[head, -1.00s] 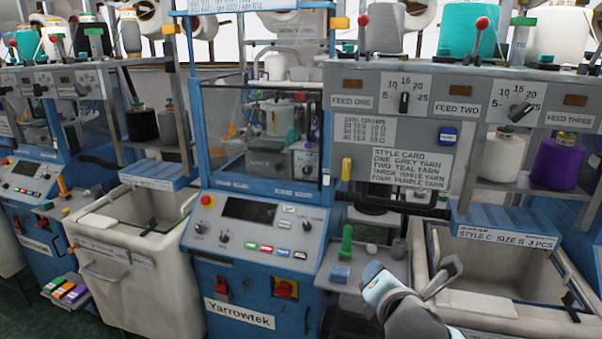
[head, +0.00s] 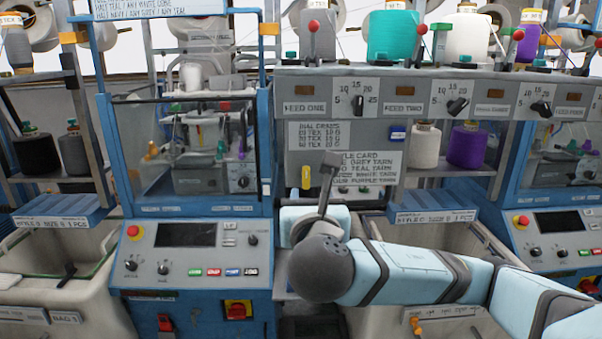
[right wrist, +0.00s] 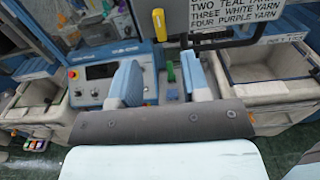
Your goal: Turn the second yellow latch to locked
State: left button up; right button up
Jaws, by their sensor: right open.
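A yellow latch (head: 306,177) stands upright at the lower left of the grey feed panel (head: 300,160). It also shows upright in the right wrist view (right wrist: 159,24), ahead of and between my fingers. My right gripper (head: 328,165) is raised before the panel, close to the right of the latch in the head view. In the right wrist view its two blue fingers (right wrist: 163,68) are apart, with nothing between them. I cannot tell the gap in depth to the latch. My left gripper is not in view.
A blue knitting machine (head: 190,232) with a control panel stands left of the latch. A style card (head: 380,165) is on the panel behind my gripper. Pale bins (head: 45,262) stand low on both sides.

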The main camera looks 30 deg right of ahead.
aim_at(306, 174)
jog(key=p+x, duration=0.1)
jog(key=x, duration=0.9)
jog(key=shift+p, duration=0.35)
jog(key=shift+w+d, duration=0.3)
jog(key=shift+w, duration=0.35)
grip_shut()
